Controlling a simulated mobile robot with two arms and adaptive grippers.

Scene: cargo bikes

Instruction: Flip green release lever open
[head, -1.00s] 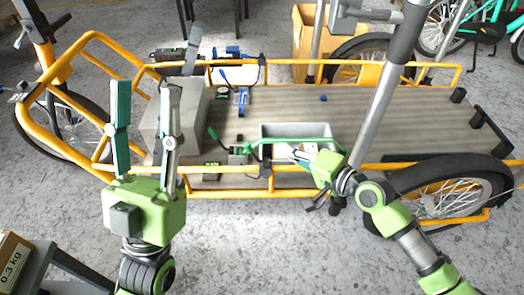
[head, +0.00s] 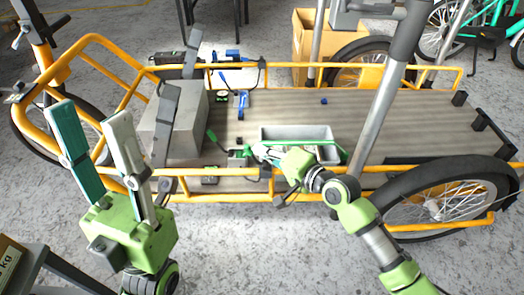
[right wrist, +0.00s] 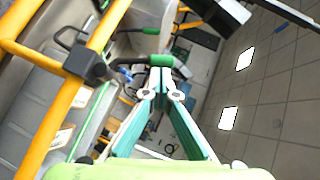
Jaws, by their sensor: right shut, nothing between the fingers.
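A green grip (right wrist: 162,60) on a black arm shows just past my right fingertips in the right wrist view. A second green-tipped piece (right wrist: 153,31) shows beyond it. In the head view a green-tipped black lever (head: 212,136) stands on the cargo deck, left of my right gripper. I cannot tell which grip this matches. My left gripper (head: 92,112) is open and empty, raised at the left.
The yellow bike frame rail (head: 420,170) runs along the near side of the wooden deck (head: 390,125). A grey tray (head: 297,131) lies behind my right gripper. A grey box (head: 175,130) stands at the deck's left. The deck's right half is mostly clear.

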